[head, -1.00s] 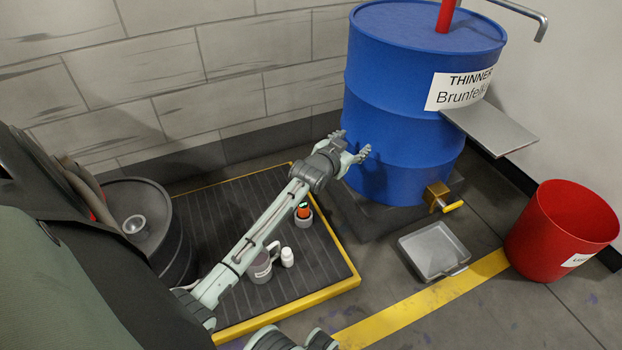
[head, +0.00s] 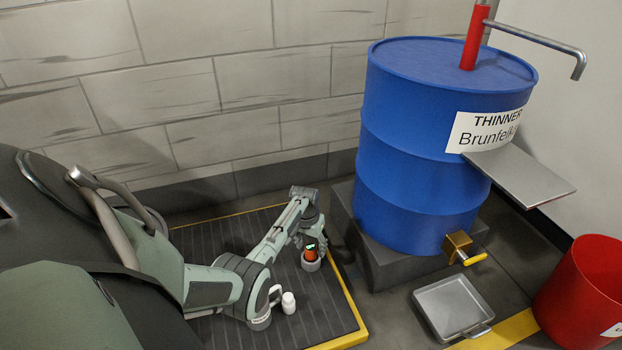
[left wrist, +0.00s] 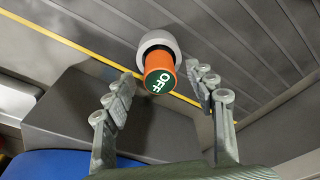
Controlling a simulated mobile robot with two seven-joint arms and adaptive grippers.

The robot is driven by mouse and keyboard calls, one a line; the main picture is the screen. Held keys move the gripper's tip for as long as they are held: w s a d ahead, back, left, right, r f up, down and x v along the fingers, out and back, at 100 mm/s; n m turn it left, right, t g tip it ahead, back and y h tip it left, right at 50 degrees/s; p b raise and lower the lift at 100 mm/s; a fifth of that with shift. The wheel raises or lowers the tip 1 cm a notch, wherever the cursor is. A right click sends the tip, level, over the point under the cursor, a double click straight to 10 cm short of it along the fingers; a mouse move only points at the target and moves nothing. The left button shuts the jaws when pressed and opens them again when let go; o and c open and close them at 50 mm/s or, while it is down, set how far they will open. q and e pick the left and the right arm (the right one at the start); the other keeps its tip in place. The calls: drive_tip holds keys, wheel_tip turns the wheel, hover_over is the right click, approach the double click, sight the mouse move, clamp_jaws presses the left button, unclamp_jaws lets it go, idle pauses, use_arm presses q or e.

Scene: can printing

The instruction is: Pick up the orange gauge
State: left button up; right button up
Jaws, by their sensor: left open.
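The orange gauge (head: 310,254) is a short orange cylinder with a dark green end face. It sits in a pale grey round holder (head: 311,265) on the dark ribbed platform. In the left wrist view the gauge (left wrist: 160,83) shows "OFF" on its face, and the holder (left wrist: 158,42) is behind it. My left gripper (head: 312,236) is at the gauge in the head view. In the left wrist view its open fingers (left wrist: 165,88) stand on either side of the gauge, with visible gaps. My right gripper is not in view.
A blue thinner drum (head: 415,165) on a dark base stands right of the gauge. A metal tray (head: 450,305) and red bin (head: 585,295) are farther right.

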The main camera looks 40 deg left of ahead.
use_arm(q)
drive_tip(key=shift+w+f, duration=0.1)
drive_tip(key=shift+f, duration=0.45)
clamp_jaws()
drive_tip(key=shift+r, duration=0.15)
